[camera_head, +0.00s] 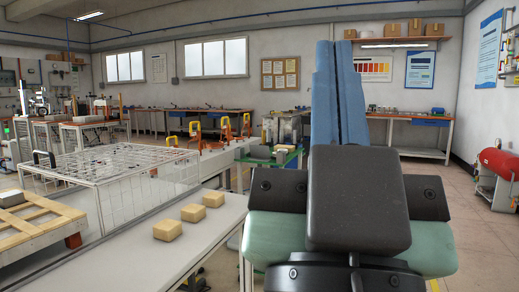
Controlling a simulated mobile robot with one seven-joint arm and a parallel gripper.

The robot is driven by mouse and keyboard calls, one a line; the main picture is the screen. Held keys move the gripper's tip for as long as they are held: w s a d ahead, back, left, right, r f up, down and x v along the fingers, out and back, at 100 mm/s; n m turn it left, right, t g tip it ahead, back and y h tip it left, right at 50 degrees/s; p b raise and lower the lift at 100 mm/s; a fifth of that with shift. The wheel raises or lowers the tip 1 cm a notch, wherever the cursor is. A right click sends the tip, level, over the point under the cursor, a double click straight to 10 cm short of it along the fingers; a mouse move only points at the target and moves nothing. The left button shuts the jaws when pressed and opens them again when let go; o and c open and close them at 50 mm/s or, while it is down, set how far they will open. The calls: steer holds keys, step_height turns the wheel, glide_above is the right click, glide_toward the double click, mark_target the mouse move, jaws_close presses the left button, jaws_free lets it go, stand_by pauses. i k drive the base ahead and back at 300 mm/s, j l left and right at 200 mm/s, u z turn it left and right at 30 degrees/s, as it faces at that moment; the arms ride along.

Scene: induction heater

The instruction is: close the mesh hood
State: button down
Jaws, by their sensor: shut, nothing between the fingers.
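The mesh hood (148,190) is a pale wire-mesh box at the left, on the near side of the long pale bench. Its top looks roughly level, and a black handle (44,158) shows at its far left end. I cannot tell from this view whether its lower edge is raised or seated. My gripper (335,45) has long blue fingers pointing up, close together and empty. It is in front of me, right of centre, well to the right of the hood and apart from it.
Several tan blocks (190,213) lie in a row on the pale bench (180,245) right of the hood. A wooden pallet (35,222) with a grey block (12,198) is at the lower left. A red tank (497,163) stands at the far right. Open floor (425,180) lies at the right.

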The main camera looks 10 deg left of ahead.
mark_target(96, 187)
steer(key=i, duration=3.15)
steer(key=i+u, duration=0.15)
steer(key=u, duration=0.3)
steer(key=i+u, duration=0.15)
steer(key=u, duration=0.3)
steer(key=i+l+u, duration=0.1)
steer(key=u, duration=0.7)
